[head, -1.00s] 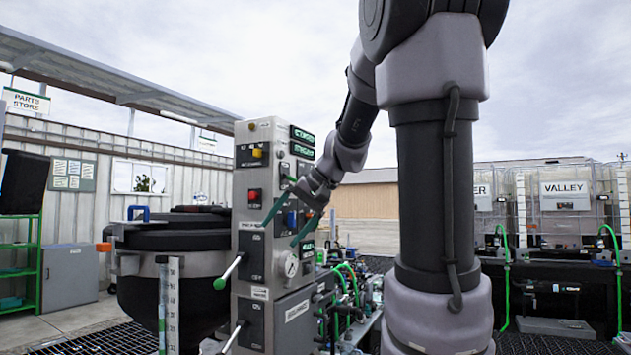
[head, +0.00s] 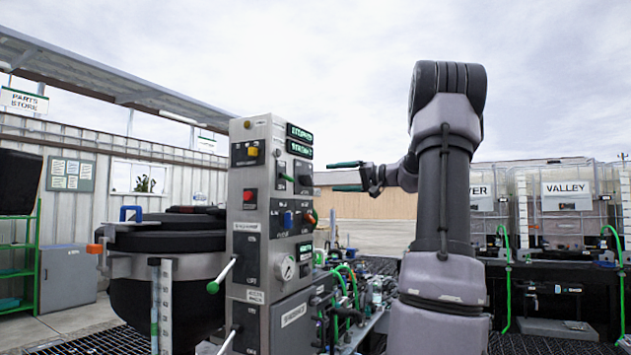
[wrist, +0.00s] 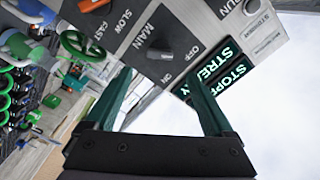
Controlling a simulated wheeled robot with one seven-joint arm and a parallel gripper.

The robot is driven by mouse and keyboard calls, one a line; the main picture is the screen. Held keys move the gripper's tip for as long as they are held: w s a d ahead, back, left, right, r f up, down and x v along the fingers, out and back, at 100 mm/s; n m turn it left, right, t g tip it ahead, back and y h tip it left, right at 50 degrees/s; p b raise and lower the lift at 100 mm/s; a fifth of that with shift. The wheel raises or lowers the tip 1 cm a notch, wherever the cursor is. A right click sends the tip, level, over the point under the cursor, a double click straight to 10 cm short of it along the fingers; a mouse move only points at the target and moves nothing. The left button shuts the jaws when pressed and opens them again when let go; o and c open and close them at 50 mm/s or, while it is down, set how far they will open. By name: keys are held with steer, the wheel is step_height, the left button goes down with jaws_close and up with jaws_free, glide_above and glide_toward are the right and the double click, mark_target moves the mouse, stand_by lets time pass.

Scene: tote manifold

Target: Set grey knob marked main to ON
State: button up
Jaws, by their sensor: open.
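The grey knob marked MAIN (wrist: 160,53) sits on a dark plate in the wrist view, with OFF printed to its right and ON below it. I cannot tell surely which word it points to. In the head view its plate (head: 303,175) is small on the right face of the control column, below the displays. My gripper (head: 336,176) is level, right of that face, fingers towards it and apart from it. In the wrist view my gripper (wrist: 158,78) is open and empty, its green fingers spread below the knob.
A FAST/SLOW plate (wrist: 112,28) lies left of MAIN. The control column (head: 262,135) carries other knobs, a gauge and white levers. A black tank (head: 170,240) stands to its left.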

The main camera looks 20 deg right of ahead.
mark_target(312, 179)
steer(key=x, duration=0.8)
steer(key=shift+c, duration=0.3)
steer(key=c, duration=1.3)
